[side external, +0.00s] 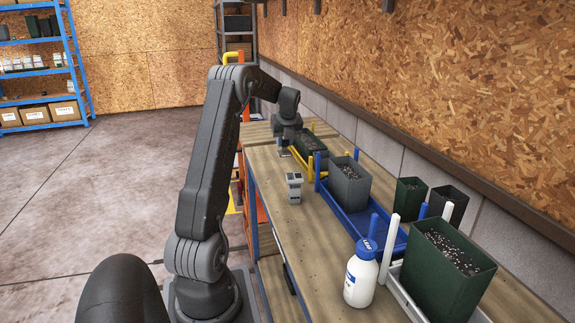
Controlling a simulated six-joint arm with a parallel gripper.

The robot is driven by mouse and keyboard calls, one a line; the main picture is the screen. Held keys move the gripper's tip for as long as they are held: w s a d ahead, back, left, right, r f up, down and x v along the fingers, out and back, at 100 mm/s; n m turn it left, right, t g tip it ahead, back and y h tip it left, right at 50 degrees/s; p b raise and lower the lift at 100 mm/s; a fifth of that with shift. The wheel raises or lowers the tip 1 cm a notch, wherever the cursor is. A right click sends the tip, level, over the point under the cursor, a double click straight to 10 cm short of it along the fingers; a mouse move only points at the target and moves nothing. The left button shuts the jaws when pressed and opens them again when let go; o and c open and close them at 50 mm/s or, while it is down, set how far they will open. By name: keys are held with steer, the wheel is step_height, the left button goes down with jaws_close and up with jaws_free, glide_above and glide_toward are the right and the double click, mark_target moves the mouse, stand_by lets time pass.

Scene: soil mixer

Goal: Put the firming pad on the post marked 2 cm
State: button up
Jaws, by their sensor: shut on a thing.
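My gripper (287,146) is at the far part of the bench, pointing down beside the near-left end of a dark green pot (312,146) of soil. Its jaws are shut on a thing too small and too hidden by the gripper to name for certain. I cannot make out the firming pad. Upright posts stand at the tray corners: yellow at the far tray, blue at the middle tray (352,210), and white (388,246) at the near tray. No 2 cm mark can be read on any post.
A small grey block-like object (294,187) stands on the bench (330,265). A grey pot (349,185) is in the blue tray, and a green pot (444,270) is in the near tray. A white bottle (360,278) stands near. Two pots stand by the wall.

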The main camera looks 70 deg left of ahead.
steer(key=d+r, duration=0.6)
steer(key=d, duration=0.5)
glide_above(295, 176)
steer(key=shift+f, duration=3.7)
steer(key=shift+f, duration=0.1)
steer(key=o, duration=0.9)
steer(key=shift+o, duration=0.2)
